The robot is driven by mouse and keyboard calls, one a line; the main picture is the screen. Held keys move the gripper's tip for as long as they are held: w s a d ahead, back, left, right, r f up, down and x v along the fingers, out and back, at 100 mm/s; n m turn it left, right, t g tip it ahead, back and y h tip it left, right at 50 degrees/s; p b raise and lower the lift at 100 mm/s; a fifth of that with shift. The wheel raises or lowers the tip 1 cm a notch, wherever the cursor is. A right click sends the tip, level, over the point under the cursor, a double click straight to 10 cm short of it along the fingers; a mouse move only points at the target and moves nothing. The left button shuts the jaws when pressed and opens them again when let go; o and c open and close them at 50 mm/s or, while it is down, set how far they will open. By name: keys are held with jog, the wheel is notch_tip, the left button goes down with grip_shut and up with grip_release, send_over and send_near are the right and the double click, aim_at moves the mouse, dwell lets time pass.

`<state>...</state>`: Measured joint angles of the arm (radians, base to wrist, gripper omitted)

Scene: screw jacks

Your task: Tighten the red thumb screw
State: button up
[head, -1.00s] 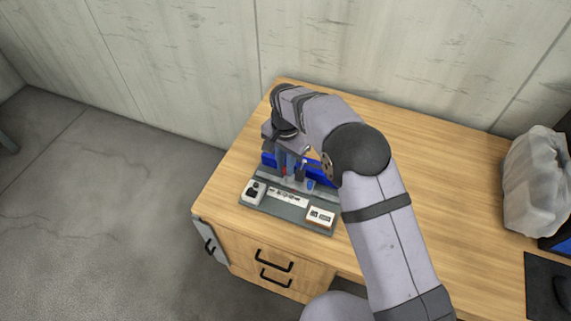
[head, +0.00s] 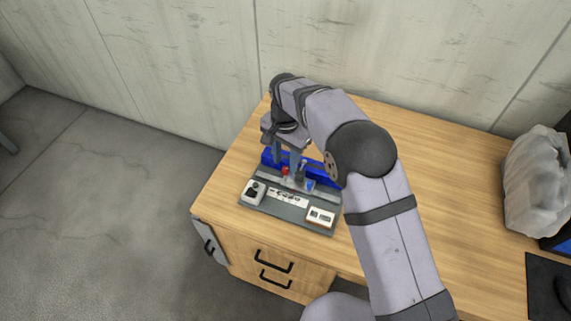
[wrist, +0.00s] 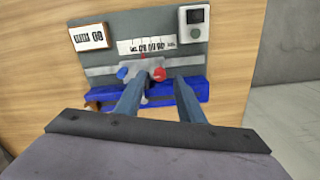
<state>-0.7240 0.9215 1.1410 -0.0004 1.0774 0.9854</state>
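The red thumb screw (wrist: 158,74) shows in the wrist view between the tips of my two fingers and slightly beyond them. It also shows in the head view as a small red spot (head: 286,171) on the fixture. My gripper (wrist: 160,80) is open, its fingers spread with a visible gap on both sides of the line to the red screw. In the head view my gripper (head: 289,165) hangs over the fixture; it looks above the screw, not closed on it. A blue knob (wrist: 122,72) sits beside the red one; it shows in the head view too (head: 310,185).
The grey base plate (wrist: 110,55) carries a printed scale strip (wrist: 146,46), a white device with a round dial (wrist: 194,22) and a small framed display (wrist: 90,37). A blue bar (wrist: 98,94) runs along one side.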

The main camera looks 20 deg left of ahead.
aim_at(288, 168)
jog(key=shift+r+b, duration=0.45)
jog(key=shift+r, duration=2.1)
jog(key=shift+w+d, duration=0.1)
jog(key=shift+d, duration=0.2)
jog(key=s+d+r+n, duration=0.1)
jog(key=d, duration=0.9)
jog(key=s+d+r, duration=0.2)
jog(key=d, duration=0.9)
jog(key=s+d+f+n, duration=0.2)
jog(key=s+d+f, duration=0.1)
jog(key=s+d, duration=1.1)
jog(key=shift+s+d+f, duration=0.2)
jog(key=shift+s, duration=0.7)
